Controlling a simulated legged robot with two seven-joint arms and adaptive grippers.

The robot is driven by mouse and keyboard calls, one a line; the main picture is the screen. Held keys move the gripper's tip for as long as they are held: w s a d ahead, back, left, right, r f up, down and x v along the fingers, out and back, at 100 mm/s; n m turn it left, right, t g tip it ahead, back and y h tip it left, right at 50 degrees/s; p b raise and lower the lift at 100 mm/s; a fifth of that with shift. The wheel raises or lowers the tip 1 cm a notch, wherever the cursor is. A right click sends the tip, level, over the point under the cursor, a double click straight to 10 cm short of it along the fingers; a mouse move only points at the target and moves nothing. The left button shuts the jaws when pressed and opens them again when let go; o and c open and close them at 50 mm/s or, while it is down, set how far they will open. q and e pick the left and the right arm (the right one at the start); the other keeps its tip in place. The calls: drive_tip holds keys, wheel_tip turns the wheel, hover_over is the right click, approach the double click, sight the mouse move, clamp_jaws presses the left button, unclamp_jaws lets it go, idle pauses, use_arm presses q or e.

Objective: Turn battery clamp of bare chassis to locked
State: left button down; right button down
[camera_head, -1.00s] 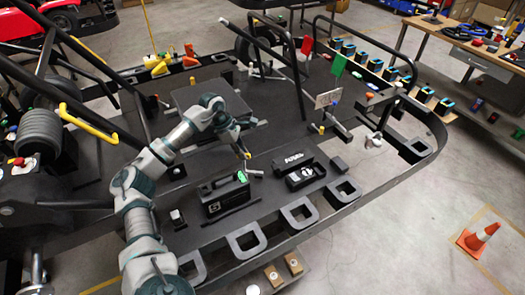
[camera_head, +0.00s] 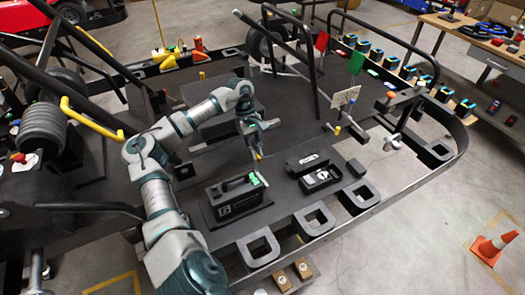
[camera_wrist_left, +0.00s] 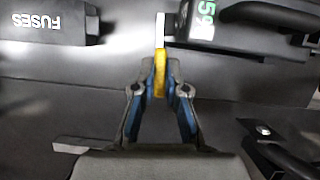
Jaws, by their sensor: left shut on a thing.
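The battery (camera_head: 240,204) is a black box with a handle and a green display, standing on the dark chassis deck. The battery clamp (camera_wrist_left: 160,32) shows in the left wrist view as a pale bar with a yellow end, beside the display end of the battery (camera_wrist_left: 197,22). In the head view the clamp (camera_head: 262,178) is a small pale bar at the battery's right end. My left gripper (camera_wrist_left: 160,78) is shut on the clamp's yellow end; in the head view the gripper (camera_head: 257,150) reaches down just behind the battery. My right gripper is not in view.
A black fuse box (camera_head: 307,161) and an open black tray (camera_head: 320,179) sit right of the battery. A black tube frame (camera_head: 313,70) rises behind. Square loops (camera_head: 313,220) line the front edge. Open deck lies between the gripper and the upright bars.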

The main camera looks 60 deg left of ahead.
use_arm(q)
drive_tip(key=shift+m, duration=0.5)
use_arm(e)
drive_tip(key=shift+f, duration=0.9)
use_arm(q)
drive_tip(key=c, duration=1.2)
unclamp_jaws()
drive_tip(key=shift+w+a+f, duration=0.1)
drive_tip(key=shift+w, duration=0.05)
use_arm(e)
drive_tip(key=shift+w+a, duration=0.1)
use_arm(q)
drive_tip(key=w+a, duration=0.1)
drive_tip(key=a, duration=1.1)
drive_tip(key=shift+w+a+r, duration=0.25)
drive_tip(key=shift+w+r, duration=0.1)
drive_tip(key=shift+r, duration=0.1)
